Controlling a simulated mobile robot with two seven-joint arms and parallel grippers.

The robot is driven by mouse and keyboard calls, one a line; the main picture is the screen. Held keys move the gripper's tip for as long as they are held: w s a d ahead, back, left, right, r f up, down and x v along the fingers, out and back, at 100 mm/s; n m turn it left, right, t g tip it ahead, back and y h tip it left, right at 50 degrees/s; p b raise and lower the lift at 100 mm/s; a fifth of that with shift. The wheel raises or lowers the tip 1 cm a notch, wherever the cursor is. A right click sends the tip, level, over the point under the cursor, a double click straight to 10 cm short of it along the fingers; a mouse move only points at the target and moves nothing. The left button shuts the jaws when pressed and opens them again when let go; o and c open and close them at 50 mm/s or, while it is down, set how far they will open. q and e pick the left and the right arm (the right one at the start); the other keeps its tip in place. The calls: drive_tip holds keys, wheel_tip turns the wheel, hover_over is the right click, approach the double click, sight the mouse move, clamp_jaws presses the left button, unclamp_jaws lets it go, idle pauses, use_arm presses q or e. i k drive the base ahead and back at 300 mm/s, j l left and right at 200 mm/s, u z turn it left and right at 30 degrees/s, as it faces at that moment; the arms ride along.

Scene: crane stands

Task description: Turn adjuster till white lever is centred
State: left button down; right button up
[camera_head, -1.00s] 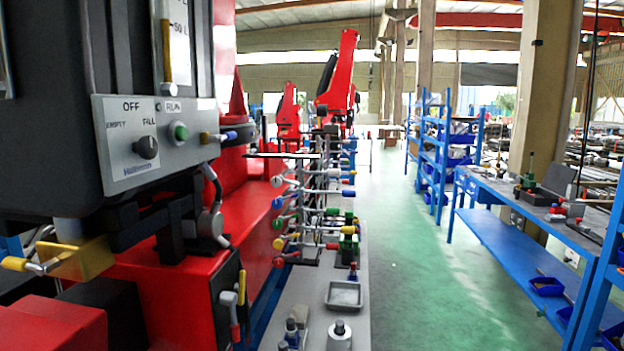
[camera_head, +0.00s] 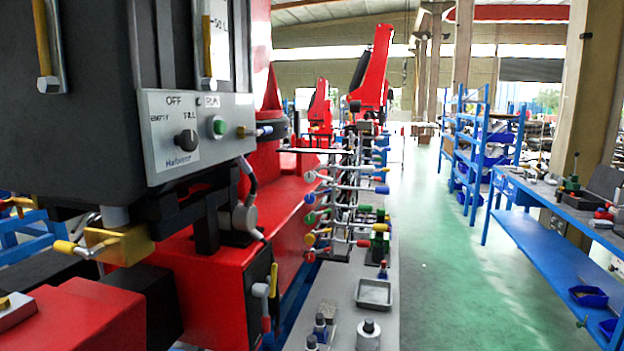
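Neither of my grippers is in view. A stack of levers (camera_head: 346,205) with coloured knobs stands beside the red crane in the middle. One left-hand lever at its top has a pale, whitish knob (camera_head: 310,176); at this size I cannot tell whether it is centred. A grey control panel (camera_head: 170,160) on the dark box at left carries a black rotary knob (camera_head: 186,140) and a green button (camera_head: 219,127). A small blue-tipped lever (camera_head: 263,131) sticks out at its right end. I cannot tell which part is the adjuster.
A grey bench (camera_head: 345,290) below the levers holds a shallow tray (camera_head: 374,293) and small bottles. A yellow-handled valve (camera_head: 120,246) juts out under the dark box. The green floor (camera_head: 440,275) is clear between this bench and the blue workbench (camera_head: 545,232) at right.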

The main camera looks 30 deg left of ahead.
sight(309, 177)
drive_tip(key=u, duration=1.35)
drive_tip(key=i+l+u, duration=0.1)
drive_tip(key=l+u, duration=0.4)
drive_tip(key=l, duration=0.95)
drive_tip(key=i+l, duration=0.15)
drive_tip(key=l, duration=1.75)
drive_tip(key=i+l, duration=0.1)
drive_tip(key=l, duration=0.85)
